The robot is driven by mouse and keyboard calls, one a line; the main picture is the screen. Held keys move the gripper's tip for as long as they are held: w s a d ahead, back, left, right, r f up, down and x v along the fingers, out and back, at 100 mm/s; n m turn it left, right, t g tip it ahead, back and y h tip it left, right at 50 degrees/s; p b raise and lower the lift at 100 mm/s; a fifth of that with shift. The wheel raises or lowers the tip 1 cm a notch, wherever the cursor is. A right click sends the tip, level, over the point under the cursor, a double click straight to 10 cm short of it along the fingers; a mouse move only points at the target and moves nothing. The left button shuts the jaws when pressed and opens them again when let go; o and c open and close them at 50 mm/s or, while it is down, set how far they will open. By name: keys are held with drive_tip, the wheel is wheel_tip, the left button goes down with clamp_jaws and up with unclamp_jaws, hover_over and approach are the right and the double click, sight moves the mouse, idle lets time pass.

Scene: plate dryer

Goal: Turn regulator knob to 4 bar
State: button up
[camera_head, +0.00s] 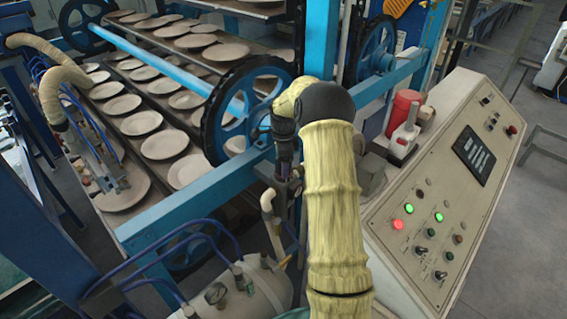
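My yellow-sleeved arm reaches up the middle of the head camera view and bends over at a dark joint. My gripper (287,168) hangs down at the left of that joint, dark and small, in front of the blue frame. I cannot tell whether its fingers are open or shut.
A sloped control panel (405,250) with lit green and red lamps stands close on the right. A blue frame (195,200) with wheels and racks of plates (142,123) fills the left and back. Blue hoses (190,225) loop above the tank.

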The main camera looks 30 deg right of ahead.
drive_tip(key=c, duration=0.6)
drive_tip(key=shift+n, duration=0.5)
drive_tip(key=n+b, duration=0.1)
drive_tip(key=n, duration=0.3)
drive_tip(key=n+b, duration=0.1)
drive_tip(key=n, duration=0.5)
drive_tip(key=shift+r+n, duration=0.1)
drive_tip(key=shift+n, duration=0.2)
drive_tip(key=o, duration=0.9)
drive_tip(key=shift+o, duration=0.2)
